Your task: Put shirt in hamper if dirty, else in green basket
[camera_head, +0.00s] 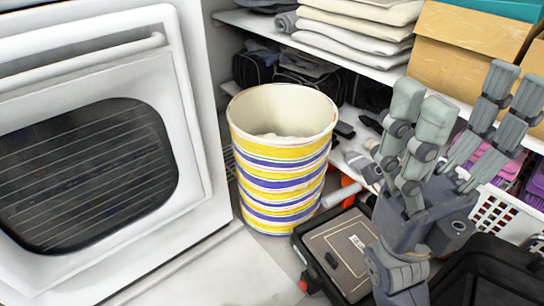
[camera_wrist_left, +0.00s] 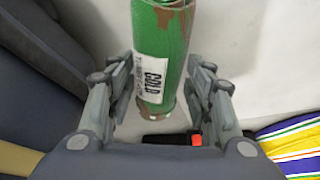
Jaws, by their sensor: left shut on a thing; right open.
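A green roll (camera_wrist_left: 165,50) with brown patches and a white label reading "COLD" shows in the left wrist view. It may be the rolled shirt, but I cannot tell for sure. My left gripper (camera_wrist_left: 157,95) is shut on its lower end. The hamper (camera_head: 281,185), white inside with yellow and purple stripes, stands upright on the floor in the head view, with something whitish inside. A striped surface, likely the hamper, shows at lower right in the left wrist view (camera_wrist_left: 295,140). My right gripper (camera_head: 463,110) is open and empty, right of the hamper. I see no green basket.
Shelves behind hold folded cloths (camera_head: 350,30) and a cardboard box (camera_head: 460,55). A white basket (camera_head: 500,218) is at right.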

